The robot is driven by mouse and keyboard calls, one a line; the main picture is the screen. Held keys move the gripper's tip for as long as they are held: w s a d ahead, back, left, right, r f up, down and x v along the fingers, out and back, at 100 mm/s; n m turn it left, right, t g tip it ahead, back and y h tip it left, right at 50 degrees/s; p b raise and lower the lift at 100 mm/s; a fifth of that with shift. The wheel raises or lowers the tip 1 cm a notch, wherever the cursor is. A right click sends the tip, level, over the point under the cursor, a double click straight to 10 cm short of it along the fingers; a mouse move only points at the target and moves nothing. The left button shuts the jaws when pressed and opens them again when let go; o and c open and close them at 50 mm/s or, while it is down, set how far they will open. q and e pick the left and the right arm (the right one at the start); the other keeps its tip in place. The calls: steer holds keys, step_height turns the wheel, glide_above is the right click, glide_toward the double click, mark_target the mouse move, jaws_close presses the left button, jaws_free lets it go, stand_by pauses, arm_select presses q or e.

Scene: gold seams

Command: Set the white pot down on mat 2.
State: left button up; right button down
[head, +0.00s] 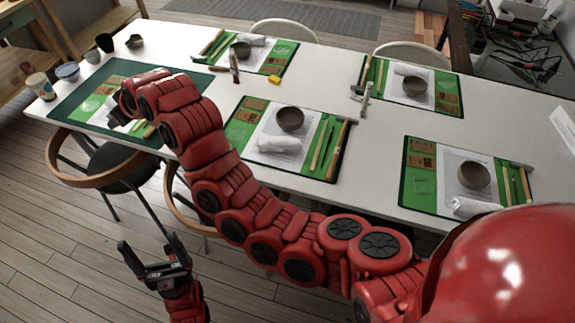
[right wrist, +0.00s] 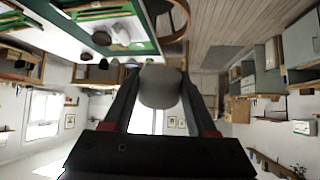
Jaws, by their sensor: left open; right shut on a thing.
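The white pot (right wrist: 160,87) is a pale, rounded piece between the two fingers of my right gripper in the right wrist view. In the head view my right gripper (head: 118,113) is over the large dark green mat (head: 66,108) at the left end of the table, and the pot is mostly hidden there. My left gripper (head: 155,262) is open and empty, low in front of the table, over the floor. I cannot read which mat is number 2.
Green work mats with brown bowls (head: 290,119) and tools lie along the white table. A cup (head: 40,87), a blue bowl (head: 67,72) and dark cups (head: 105,43) stand at the far left. A chair (head: 120,165) stands at the front edge.

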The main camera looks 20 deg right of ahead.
steer(key=s+d+f+m+t+h+b, duration=0.3)
steer(key=s+d+f, duration=0.35)
steer(key=d, duration=0.55)
steer(key=s+d+f+m+t+h, duration=0.45)
steer(key=d+f, duration=0.25)
steer(key=d, duration=0.6)
steer(key=s+d+f+m+t+h+b, duration=0.3)
steer(key=s+d+f, duration=0.35)
steer(key=d, duration=0.55)
steer(key=shift+m, duration=0.35)
steer(key=shift+w+d+f+b, duration=0.15)
steer(key=shift+w+d+f, duration=0.65)
steer(key=shift+w, duration=1.75)
steer(key=shift+w+d+f+b, duration=0.2)
steer(key=shift+w+d+f, duration=0.55)
steer(key=shift+w, duration=1.85)
steer(key=shift+w+d+f+b, duration=0.15)
steer(key=shift+w+d+f, duration=0.65)
steer(key=shift+w, duration=1.75)
steer(key=shift+a+f, duration=0.1)
steer(key=shift+a, duration=0.1)
steer(key=shift+f+b, duration=0.6)
steer(key=shift+f, duration=0.05)
steer(key=shift+c, duration=1)
jaws_free()
